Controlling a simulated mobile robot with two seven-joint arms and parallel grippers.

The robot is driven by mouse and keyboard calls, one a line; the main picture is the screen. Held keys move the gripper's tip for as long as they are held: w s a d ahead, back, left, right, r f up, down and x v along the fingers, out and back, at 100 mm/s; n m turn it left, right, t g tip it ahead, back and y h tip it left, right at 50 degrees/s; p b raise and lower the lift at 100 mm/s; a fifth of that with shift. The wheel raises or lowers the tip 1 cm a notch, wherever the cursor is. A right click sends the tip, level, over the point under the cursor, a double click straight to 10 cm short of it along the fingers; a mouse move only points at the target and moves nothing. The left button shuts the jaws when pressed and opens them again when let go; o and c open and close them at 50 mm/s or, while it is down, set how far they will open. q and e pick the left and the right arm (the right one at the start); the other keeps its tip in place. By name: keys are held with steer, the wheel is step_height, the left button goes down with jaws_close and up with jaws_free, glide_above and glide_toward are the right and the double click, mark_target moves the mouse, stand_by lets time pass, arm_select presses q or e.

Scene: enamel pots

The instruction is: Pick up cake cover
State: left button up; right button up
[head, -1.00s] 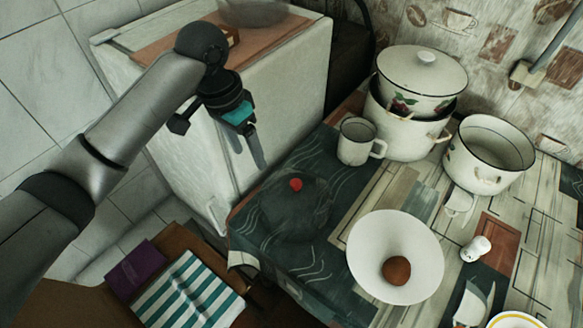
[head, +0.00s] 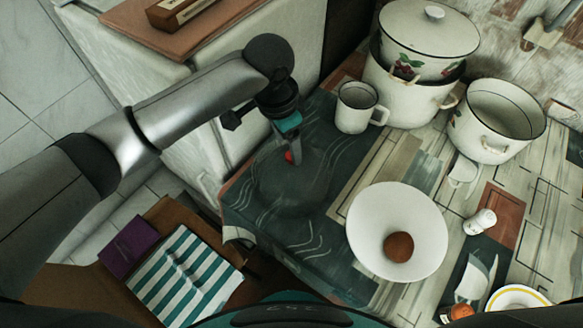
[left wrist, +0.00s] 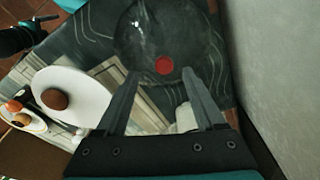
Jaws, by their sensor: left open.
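The cake cover (head: 290,190) is a clear, dark-looking dome with a red knob, standing on the dark patterned cloth at the table's left end. In the left wrist view the cover (left wrist: 150,35) shows with its red knob (left wrist: 165,66) between and just beyond the fingertips. My left gripper (head: 297,158) is over the knob, fingers pointing down and partly hiding it. The fingers (left wrist: 160,74) are apart with nothing held between them. I cannot tell whether they touch the knob. A dark and teal part, probably my right gripper (left wrist: 30,30), shows at the wrist view's upper left; its jaws are unclear.
A white bowl (head: 365,250) with a brown egg-like item (head: 399,246) is right of the cover. A mug (head: 354,108), a lidded pot (head: 420,90) and an open pot (head: 492,145) stand behind. A white cabinet (head: 185,130) borders the table on the left.

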arm_select(q)
steer(key=b, duration=0.1)
glide_above(292, 169)
steer(key=w, duration=0.2)
steer(key=f, duration=0.4)
steer(key=shift+s+a, duration=0.15)
steer(key=shift+a, duration=0.05)
steer(key=shift+f+b, duration=0.3)
steer(key=shift+f, duration=0.35)
steer(key=shift+c, duration=0.4)
jaws_close()
steer(key=shift+r, duration=0.1)
